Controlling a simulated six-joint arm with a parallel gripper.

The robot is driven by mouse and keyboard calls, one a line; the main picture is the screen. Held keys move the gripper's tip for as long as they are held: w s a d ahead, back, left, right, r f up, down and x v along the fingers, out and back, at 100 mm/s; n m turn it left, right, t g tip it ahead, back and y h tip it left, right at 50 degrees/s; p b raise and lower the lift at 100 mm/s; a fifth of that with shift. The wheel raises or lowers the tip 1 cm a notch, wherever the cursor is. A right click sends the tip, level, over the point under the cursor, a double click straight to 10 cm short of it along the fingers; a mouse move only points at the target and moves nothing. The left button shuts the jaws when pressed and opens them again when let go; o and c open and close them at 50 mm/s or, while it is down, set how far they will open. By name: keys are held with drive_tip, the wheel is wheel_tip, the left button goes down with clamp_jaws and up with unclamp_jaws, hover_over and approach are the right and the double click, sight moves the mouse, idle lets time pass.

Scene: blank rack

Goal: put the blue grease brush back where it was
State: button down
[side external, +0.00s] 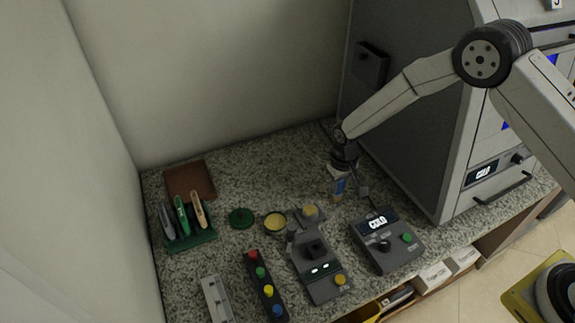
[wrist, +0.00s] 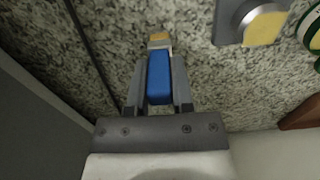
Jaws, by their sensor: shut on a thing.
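My gripper (side external: 349,188) is shut on the blue grease brush (wrist: 160,78). In the wrist view the blue handle lies between the two fingers (wrist: 158,92), with a pale yellowish tip beyond them. A green rack (side external: 192,241) stands at the left of the counter, away from my gripper. It holds a grey, a green and a tan-handled tool upright, side by side.
A large grey machine (side external: 420,130) stands close to the right of my gripper. A COLD control box (side external: 388,252), a grey device (side external: 318,262) and a strip of coloured buttons (side external: 265,285) occupy the front. A yellow-filled bowl (side external: 275,222), green disc (side external: 241,217) and brown tray (side external: 190,180) lie leftward.

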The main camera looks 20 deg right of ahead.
drive_tip(key=shift+f, duration=0.15)
drive_tip(key=shift+c, duration=2.4)
unclamp_jaws()
wheel_tip(320, 180, up, 12)
drive_tip(key=shift+r, duration=0.2)
drive_tip(key=s+d+r+t, duration=0.1)
drive_tip(key=s+d+r, duration=0.1)
drive_tip(key=s, duration=0.5)
drive_tip(key=s+d+r, duration=0.2)
drive_tip(key=s+d, duration=0.2)
drive_tip(key=s, duration=0.3)
drive_tip(key=s+d+r+t, duration=0.1)
drive_tip(key=s+d+r, duration=0.1)
drive_tip(key=s+d, duration=0.2)
drive_tip(key=shift+s+r+t, duration=0.25)
drive_tip(key=shift+s+t, duration=0.05)
drive_tip(key=shift+s, duration=1.15)
